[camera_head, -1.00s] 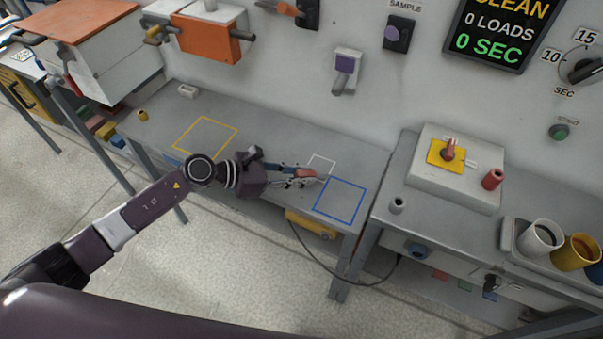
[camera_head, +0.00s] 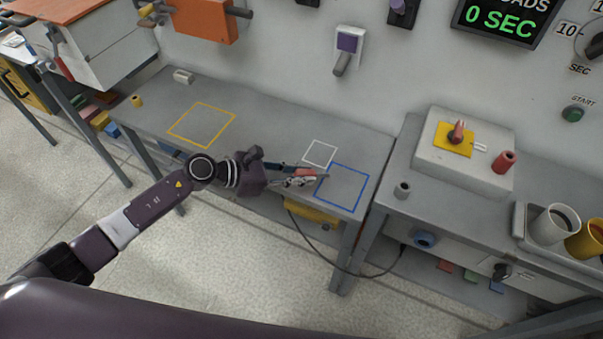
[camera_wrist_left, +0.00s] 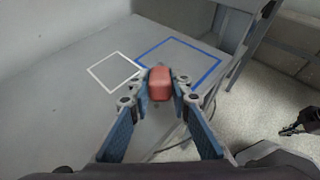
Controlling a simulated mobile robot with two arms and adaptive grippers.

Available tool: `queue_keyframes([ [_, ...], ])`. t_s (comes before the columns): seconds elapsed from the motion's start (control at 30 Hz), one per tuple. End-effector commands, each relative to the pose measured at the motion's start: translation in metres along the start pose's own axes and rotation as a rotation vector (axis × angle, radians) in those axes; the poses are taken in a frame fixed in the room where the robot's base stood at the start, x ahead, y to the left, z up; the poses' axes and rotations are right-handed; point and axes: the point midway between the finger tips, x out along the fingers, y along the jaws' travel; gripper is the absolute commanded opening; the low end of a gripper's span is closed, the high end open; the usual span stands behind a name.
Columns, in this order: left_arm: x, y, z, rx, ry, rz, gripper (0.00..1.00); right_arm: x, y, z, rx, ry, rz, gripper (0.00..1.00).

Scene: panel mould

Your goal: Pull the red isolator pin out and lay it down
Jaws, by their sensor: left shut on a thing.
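My left gripper (camera_head: 304,176) is shut on a red block-like piece, which looks like the red isolator pin (camera_wrist_left: 160,84). In the head view the red piece (camera_head: 306,172) shows at the fingertips, over the front part of the grey bench, just in front of a white square outline (camera_head: 320,153) and left of a blue one (camera_head: 342,188). In the left wrist view it sits between the blue-padded fingers. I cannot tell whether it touches the bench. Its underside is hidden.
A yellow outline (camera_head: 201,125) marks clear bench at left. A cable hangs below.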

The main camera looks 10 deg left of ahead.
Motion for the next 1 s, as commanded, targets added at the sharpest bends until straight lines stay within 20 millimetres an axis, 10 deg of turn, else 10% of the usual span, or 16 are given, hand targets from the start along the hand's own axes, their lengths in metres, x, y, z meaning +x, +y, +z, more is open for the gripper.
queue_keyframes([
  [0.27,0.0,0.0,0.001,0.0,-0.001,0.0,0.38,0.0,0.0,0.0,0.0,0.0,0.0,0.0],
  [0.67,-0.011,0.001,-0.001,0.001,0.002,0.001,0.38,0.0,-0.003,-0.001,0.0,0.001,-0.003,0.0],
  [1.0,-0.08,0.0,-0.002,0.0,0.004,0.001,0.38,0.0,-0.002,0.0,0.0,0.0,-0.002,0.0],
])
